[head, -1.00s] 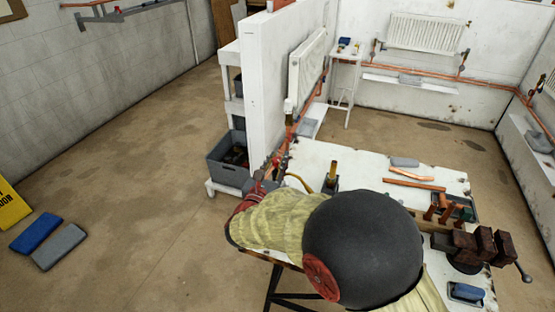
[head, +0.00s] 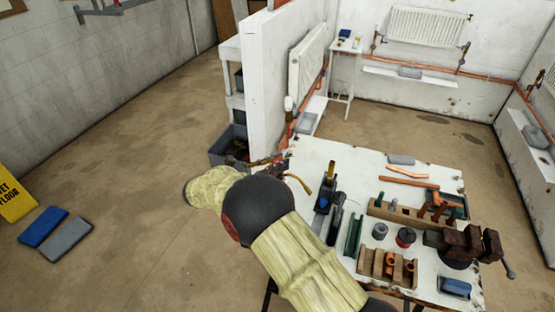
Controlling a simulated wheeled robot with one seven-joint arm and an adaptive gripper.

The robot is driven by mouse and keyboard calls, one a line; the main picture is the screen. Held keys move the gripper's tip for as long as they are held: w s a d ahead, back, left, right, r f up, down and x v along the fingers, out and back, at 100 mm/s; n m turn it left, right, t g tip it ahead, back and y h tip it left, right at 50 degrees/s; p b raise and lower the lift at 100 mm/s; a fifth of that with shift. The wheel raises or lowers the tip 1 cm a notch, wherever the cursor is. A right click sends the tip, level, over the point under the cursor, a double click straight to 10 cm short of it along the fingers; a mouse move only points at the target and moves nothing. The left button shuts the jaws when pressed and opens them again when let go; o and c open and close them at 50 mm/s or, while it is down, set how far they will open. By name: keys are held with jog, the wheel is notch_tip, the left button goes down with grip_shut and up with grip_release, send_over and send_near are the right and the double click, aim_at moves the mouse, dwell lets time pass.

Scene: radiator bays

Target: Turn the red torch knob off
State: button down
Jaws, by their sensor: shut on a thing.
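My gripper (head: 262,161) is small and partly hidden behind my arm, just off the left corner of the white workbench (head: 312,151). It appears shut on the torch, whose thin curved brass tube (head: 300,183) reaches out to the right over the bench corner. Small reddish parts show close to the jaws, but the red knob cannot be made out clearly. Whether a flame burns cannot be told.
The bench holds a vise (head: 466,243), a wooden pipe block (head: 388,266), copper pipes (head: 408,182) and several tools. A white partition (head: 268,85) and a grey crate (head: 228,145) stand behind my gripper. Open floor lies left, with two pads and a yellow sign (head: 14,200).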

jog(key=shift+m+g, duration=0.3)
jog(key=shift+g, duration=0.2)
jog(key=c, duration=1.6)
grip_release()
jog(key=shift+o, duration=0.2)
jog(key=v, duration=1.2)
jog(key=shift+f, duration=0.25)
jog(key=shift+w, duration=0.1)
